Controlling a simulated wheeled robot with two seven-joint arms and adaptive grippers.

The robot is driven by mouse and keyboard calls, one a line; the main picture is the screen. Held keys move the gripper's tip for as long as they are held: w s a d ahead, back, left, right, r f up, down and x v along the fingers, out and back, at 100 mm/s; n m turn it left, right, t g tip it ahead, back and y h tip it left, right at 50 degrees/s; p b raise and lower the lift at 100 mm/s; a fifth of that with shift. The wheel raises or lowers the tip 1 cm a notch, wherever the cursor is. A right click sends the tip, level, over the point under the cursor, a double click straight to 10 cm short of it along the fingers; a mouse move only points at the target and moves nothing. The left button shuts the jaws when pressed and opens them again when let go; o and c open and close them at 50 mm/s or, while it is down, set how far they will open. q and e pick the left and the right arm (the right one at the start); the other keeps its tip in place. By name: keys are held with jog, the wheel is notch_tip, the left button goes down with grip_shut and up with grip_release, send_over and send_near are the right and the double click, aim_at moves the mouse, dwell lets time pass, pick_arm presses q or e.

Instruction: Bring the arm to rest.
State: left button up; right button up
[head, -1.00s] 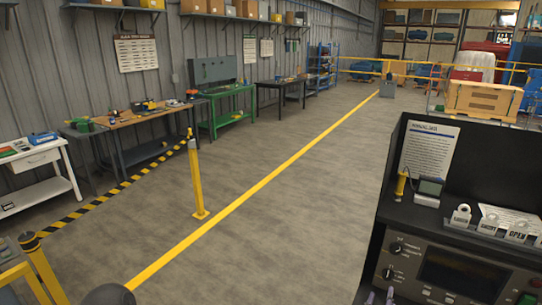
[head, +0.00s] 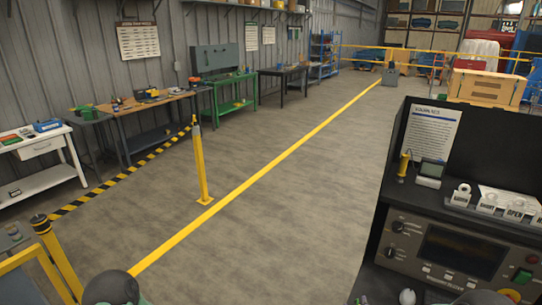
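Neither of my grippers shows in the head view. A dark rounded part, which looks like a piece of my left arm, shows at the bottom edge on the left. Small pale and grey-green shapes show at the bottom edge on the right, in front of the console (head: 385,262). They are cut off by the frame, and I cannot tell what they are. No rotor or rotor stand can be made out.
The black console with its grey control panel (head: 408,252) stands close on the right. A yellow post (head: 201,165) stands left of the yellow floor line (head: 262,176). Workbenches (head: 150,118) line the left wall. The middle floor is clear.

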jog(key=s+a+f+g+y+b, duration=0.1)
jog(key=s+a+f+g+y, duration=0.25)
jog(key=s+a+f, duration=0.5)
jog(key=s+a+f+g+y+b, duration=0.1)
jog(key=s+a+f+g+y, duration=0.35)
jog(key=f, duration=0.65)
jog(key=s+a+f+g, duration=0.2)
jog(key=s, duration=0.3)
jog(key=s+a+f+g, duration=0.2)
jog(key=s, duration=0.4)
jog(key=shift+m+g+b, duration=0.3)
jog(key=shift+b, duration=0.1)
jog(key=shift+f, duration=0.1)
